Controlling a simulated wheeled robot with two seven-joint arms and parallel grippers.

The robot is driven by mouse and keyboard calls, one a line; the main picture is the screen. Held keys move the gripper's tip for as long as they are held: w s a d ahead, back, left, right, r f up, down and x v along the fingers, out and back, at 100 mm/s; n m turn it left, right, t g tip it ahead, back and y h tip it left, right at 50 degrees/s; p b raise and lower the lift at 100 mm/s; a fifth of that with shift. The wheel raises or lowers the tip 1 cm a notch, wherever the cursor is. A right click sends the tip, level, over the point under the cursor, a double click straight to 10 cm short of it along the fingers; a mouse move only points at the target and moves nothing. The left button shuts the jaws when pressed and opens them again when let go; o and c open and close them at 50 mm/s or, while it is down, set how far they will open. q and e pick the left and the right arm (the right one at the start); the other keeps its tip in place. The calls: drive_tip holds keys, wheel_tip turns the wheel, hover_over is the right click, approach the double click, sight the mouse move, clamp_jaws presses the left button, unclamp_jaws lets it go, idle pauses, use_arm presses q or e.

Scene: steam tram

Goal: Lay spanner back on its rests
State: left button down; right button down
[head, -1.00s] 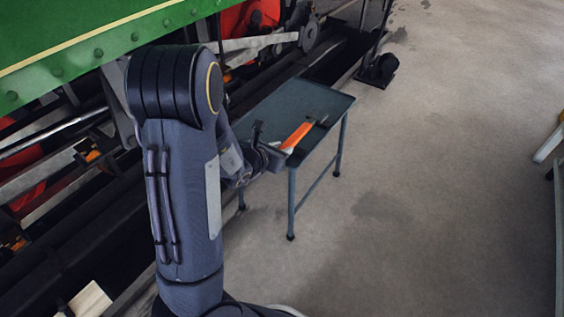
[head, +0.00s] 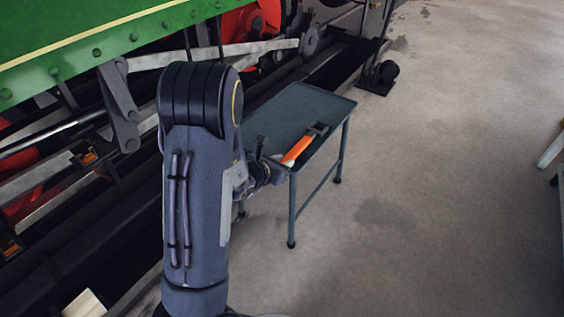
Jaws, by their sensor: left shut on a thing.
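The spanner (head: 297,149) has an orange handle and a dark head that points to the upper right. It is over the near right part of a dark grey-green metal table (head: 300,105). My left gripper (head: 277,160) is shut on the handle's near end, at the table's near edge. My left forearm hides part of the table's left side. I cannot tell whether the spanner touches the table top or hangs just above it. The rests cannot be made out clearly. My right gripper is not in view.
The green tram side (head: 90,40) with rods and red wheels (head: 245,25) runs along the left, behind my arm. A dark stand with a round weight (head: 380,78) is beyond the table. The concrete floor (head: 440,190) to the right is mostly clear.

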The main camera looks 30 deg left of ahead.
use_arm(q)
drive_tip(key=shift+f, duration=0.15)
drive_tip(key=c, duration=1.1)
unclamp_jaws()
drive_tip(key=shift+c, duration=0.2)
